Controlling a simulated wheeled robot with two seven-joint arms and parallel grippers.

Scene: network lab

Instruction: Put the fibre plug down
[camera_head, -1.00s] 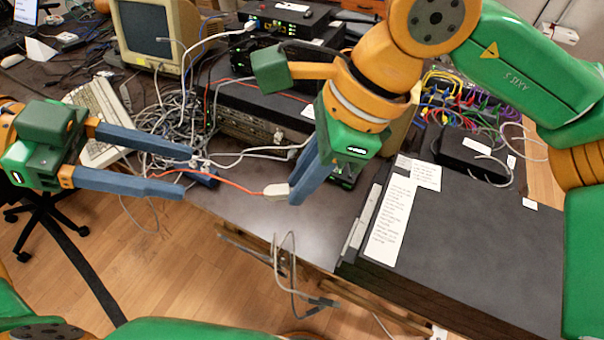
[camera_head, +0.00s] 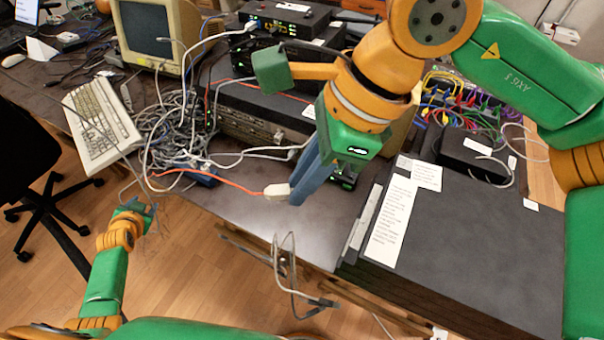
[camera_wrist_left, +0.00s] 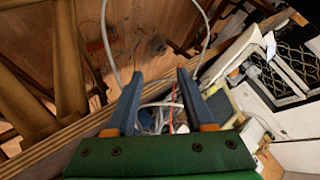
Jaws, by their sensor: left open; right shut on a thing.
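The fibre plug (camera_head: 276,190) is a pale, blocky plug with an orange cable (camera_head: 228,181) running left from it. My right gripper (camera_head: 300,192) is shut on the plug over the front part of the table, and its fingers point down. I cannot tell whether the plug touches the table top. My left gripper (camera_head: 138,207) is low at the left, off the table's front edge and well apart from the plug. In the left wrist view its two blue fingers (camera_wrist_left: 158,98) are spread, with no object gripped between them.
A tangle of grey cables (camera_head: 180,125) lies left of the stacked network devices (camera_head: 255,108). A keyboard (camera_head: 103,125) lies at the left. A large black case (camera_head: 470,250) with paper labels fills the right. Loose cable (camera_head: 285,265) hangs below the front edge.

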